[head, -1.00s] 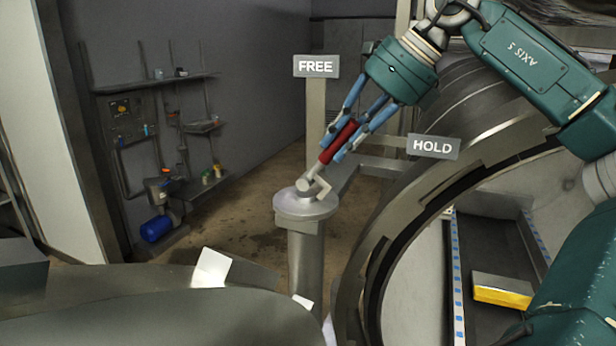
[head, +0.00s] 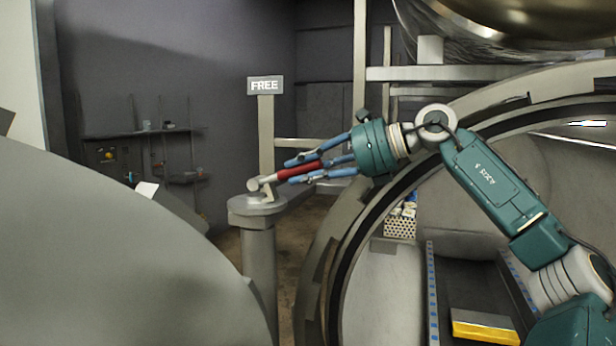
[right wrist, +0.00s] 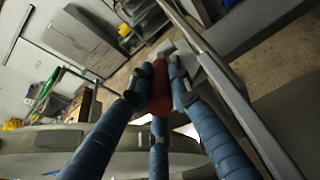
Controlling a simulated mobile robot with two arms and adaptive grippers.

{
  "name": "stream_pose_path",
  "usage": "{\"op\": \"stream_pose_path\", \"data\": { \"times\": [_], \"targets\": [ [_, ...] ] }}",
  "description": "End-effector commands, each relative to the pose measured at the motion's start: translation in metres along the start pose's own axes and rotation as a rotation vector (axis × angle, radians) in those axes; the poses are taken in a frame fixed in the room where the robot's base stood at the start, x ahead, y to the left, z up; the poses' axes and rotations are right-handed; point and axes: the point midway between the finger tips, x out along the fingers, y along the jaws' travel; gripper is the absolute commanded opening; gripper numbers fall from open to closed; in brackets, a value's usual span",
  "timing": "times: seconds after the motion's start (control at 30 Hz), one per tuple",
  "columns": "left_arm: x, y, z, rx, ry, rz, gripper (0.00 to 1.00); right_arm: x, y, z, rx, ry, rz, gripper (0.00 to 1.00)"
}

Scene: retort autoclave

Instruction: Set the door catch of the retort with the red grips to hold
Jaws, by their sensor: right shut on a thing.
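The door catch is a lever with a red grip (head: 299,171) on a grey post (head: 258,250). It points to the right and slightly up in the head view. The FREE sign (head: 265,85) stands on an upright behind the post. The HOLD sign does not show now; the spot right of the lever is covered by my right gripper. My right gripper (head: 289,171) has its blue fingers shut around the red grip. In the right wrist view the red grip (right wrist: 160,92) sits between the three fingers. My left gripper is not in view.
The round retort mouth (head: 345,225) opens at the right, with my right arm across it. A yellow-edged block (head: 485,332) lies inside. A large grey curved surface (head: 110,250) fills the lower left. Shelves (head: 140,133) stand by the back wall.

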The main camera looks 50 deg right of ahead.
Motion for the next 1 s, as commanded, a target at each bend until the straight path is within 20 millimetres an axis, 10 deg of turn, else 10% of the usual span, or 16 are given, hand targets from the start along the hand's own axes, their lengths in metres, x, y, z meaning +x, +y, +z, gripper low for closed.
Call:
{"op": "stream_pose_path", "data": {
  "times": [0.4,0.47,1.0],
  "targets": [
    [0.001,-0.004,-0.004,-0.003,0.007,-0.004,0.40,0.002,-0.001,-0.002,0.002,-0.002,0.000,0.00],
    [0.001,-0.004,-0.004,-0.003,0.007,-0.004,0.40,0.002,-0.001,-0.002,0.002,-0.001,0.000,0.26],
    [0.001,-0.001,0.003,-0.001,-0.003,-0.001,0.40,-0.009,-0.001,0.001,0.000,-0.010,0.001,0.26]
  ]
}}
